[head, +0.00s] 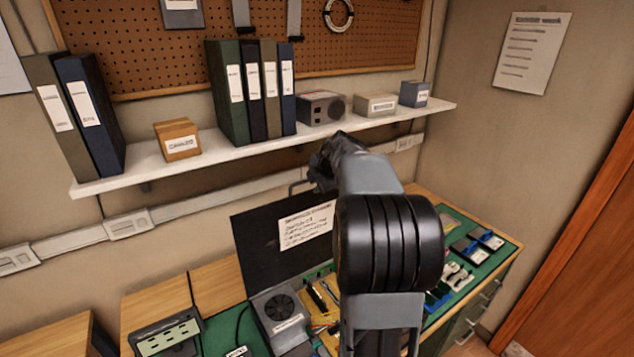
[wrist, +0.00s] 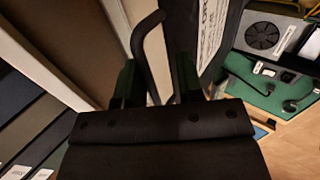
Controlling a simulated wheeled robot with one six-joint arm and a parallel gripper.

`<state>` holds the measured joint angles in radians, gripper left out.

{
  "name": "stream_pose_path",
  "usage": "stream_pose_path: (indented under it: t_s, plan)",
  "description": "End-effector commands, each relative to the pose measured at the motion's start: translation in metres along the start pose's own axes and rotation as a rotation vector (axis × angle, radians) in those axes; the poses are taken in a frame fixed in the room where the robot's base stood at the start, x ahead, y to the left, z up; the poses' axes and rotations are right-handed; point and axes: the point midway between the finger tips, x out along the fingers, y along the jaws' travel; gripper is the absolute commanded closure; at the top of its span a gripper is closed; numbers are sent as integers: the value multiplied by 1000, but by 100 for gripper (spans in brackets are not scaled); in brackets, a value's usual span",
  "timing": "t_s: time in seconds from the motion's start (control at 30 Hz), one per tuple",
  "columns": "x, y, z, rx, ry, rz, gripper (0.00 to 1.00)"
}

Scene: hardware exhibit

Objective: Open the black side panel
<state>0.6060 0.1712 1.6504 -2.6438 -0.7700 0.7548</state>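The black side panel (head: 265,250) stands raised, leaning back at the rear of the open case, with a white printed label on its face. Its thin handle (head: 296,186) sticks up from the top edge beside my gripper (head: 325,168). In the wrist view my gripper (wrist: 156,84) has its two dark fingers apart. The bent black handle (wrist: 147,42) shows between them, with a gap to the right finger; contact with the left finger is unclear. The panel also shows in the wrist view (wrist: 232,32), right of the fingers. My arm hides part of the panel and case in the head view.
A white shelf (head: 230,150) with binders (head: 250,92) and small boxes runs just behind and above my gripper. A fan unit (head: 281,316), tools and parts lie on the bench below. A green mat (head: 490,262) with parts lies at right.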

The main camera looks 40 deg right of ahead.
Motion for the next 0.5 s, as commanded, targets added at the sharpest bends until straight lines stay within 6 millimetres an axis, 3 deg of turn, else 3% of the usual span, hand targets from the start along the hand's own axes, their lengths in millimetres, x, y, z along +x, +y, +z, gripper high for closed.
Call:
stream_pose_path:
  t_s: [0.27,0.5]
  plan:
    - [-12,1,-1,0,0,3,66]
    - [-58,0,0,-2,-3,5,66]
